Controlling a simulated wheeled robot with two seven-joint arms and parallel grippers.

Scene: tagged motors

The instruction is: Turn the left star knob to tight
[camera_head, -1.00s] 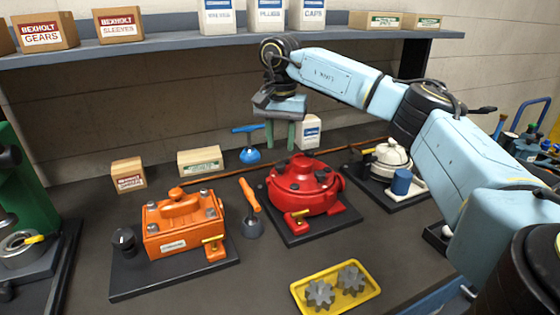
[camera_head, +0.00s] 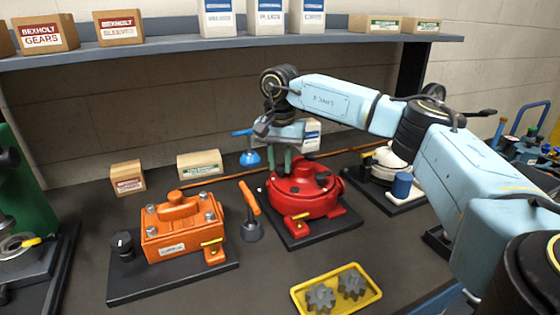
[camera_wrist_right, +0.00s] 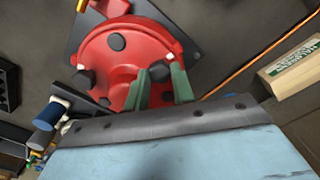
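The red round motor housing (camera_head: 318,199) sits on a dark base plate in the head view, with several dark knobs on top. The left dark knob (camera_wrist_right: 160,73) shows in the wrist view just beyond and between my green fingertips. My right gripper (camera_head: 283,167) points down over the housing's left rear part. Its fingers (camera_wrist_right: 162,88) are spread apart, near the knob; I cannot tell whether they touch it. In the head view the fingers partly hide that knob. The knob's marking is too small to read. My left gripper is not in view.
An orange motor (camera_head: 180,228) on its plate stands left, with an orange-handled tool (camera_head: 250,208) between. A yellow tray (camera_head: 372,296) with gears lies in front. A white-topped unit (camera_head: 388,163) stands right. The shelf (camera_head: 180,46) runs above and behind. Bare bench lies front left of the tray.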

